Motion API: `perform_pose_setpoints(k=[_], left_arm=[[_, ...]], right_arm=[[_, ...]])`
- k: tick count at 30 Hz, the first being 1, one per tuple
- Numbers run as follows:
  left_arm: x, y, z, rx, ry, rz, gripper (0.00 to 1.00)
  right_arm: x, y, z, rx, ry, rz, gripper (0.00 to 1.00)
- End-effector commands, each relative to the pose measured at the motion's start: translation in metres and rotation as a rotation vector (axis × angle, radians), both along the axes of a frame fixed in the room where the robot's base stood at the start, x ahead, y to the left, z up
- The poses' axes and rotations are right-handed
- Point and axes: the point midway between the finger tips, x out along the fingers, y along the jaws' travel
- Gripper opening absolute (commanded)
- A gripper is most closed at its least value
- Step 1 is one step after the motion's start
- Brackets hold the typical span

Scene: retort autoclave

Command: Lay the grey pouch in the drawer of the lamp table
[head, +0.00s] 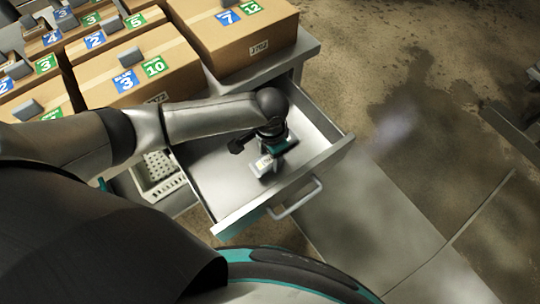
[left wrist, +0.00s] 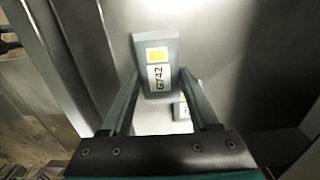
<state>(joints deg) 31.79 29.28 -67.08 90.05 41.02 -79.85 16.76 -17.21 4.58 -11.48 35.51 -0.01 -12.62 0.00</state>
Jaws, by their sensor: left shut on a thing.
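The grey pouch (head: 262,167) shows in the head view inside the outline of the open drawer (head: 215,180). In the left wrist view the pouch (left wrist: 158,50) has a yellow square and a white label reading "G742". My left gripper (head: 270,158) reaches down over the drawer and is shut on the pouch. Its two fingers (left wrist: 156,88) flank the pouch in the left wrist view. I cannot tell whether the pouch touches the drawer floor. My right gripper is in neither view.
Cardboard boxes (head: 135,75) with blue and green number labels stand behind the drawer and to its left. A white perforated basket (head: 160,180) is left of the drawer. The drawer has a bar handle (head: 297,199).

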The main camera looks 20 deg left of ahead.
Motion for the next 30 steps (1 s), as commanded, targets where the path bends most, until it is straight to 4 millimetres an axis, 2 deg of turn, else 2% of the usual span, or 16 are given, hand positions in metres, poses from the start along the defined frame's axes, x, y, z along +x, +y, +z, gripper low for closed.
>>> perform_pose_setpoints(k=[5, 20, 21, 28, 30], left_arm=[[0.0, 0.0, 0.001, -0.001, -0.001, 0.0, 0.0], [0.001, 0.0, -0.01, -0.001, -0.002, -0.001, 0.0], [0.001, 0.0, -0.01, -0.001, -0.002, -0.001, 0.65], [0.0, 0.0, -0.01, -0.001, -0.001, -0.001, 0.91], [0.0, 0.0, -0.01, -0.001, -0.001, -0.001, 0.91]], right_arm=[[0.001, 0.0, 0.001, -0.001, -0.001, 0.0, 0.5], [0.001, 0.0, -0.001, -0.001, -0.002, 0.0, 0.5], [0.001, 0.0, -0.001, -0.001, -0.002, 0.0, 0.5], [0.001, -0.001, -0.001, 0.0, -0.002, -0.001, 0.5], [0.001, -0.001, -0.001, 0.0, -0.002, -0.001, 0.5]])
